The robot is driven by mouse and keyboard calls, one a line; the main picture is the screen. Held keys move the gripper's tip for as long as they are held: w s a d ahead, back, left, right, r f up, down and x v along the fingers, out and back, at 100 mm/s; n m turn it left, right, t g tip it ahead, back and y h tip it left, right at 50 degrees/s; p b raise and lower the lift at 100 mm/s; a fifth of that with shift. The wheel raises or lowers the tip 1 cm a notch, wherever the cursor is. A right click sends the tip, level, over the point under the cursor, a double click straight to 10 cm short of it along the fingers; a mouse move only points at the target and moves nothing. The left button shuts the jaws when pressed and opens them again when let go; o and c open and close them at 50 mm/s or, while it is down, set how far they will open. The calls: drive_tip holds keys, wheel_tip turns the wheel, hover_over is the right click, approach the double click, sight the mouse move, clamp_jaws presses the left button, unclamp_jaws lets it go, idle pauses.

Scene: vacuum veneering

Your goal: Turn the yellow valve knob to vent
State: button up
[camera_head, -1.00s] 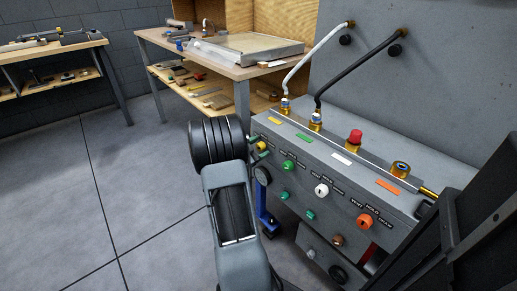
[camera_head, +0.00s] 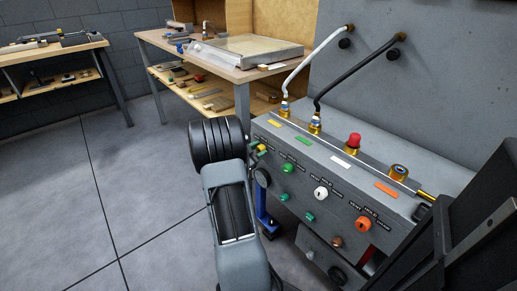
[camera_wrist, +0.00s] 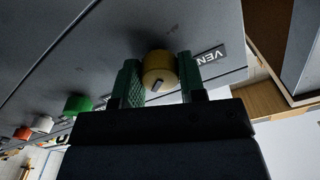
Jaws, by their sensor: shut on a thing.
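The yellow valve knob (camera_wrist: 158,66) sits on the sloped face of the grey control panel (camera_wrist: 110,45). My gripper (camera_wrist: 160,82) has its green finger pads on either side of the knob and is shut on it. A pale mark shows on the knob's face, toward the lower side in the wrist view. A label reading "VEN" (camera_wrist: 209,57), its end cut off, lies right of the knob there.
A green knob (camera_head: 287,167), a white knob (camera_head: 321,192) and an orange knob (camera_head: 363,223) follow along the panel. A red button (camera_head: 354,140) and hose fittings stand on top. A workbench (camera_head: 215,55) is behind; the floor at left is clear.

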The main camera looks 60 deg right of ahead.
drive_tip(key=n+p, duration=0.2)
drive_tip(key=p, duration=0.1)
drive_tip(key=shift+r+n, duration=0.25)
drive_tip(key=shift+n, duration=0.05)
drive_tip(key=n+p, duration=0.2)
drive_tip(key=p, duration=0.1)
drive_tip(key=shift+s+n, duration=0.1)
drive_tip(key=shift+n, duration=0.2)
drive_tip(key=n+p, duration=0.5)
drive_tip(key=n, duration=0.1)
drive_tip(key=shift+f+p, duration=0.15)
drive_tip(key=shift+p, duration=0.2)
drive_tip(key=n+p, duration=0.4)
drive_tip(key=n, duration=0.2)
drive_tip(key=shift+n, duration=0.3)
drive_tip(key=shift+f+n+p, duration=0.2)
drive_tip(key=shift+n+p, duration=0.85)
drive_tip(key=shift+n, duration=1.55)
drive_tip(key=shift+a, duration=0.1)
drive_tip(key=o, duration=0.9)
drive_tip(key=shift+r, duration=0.1)
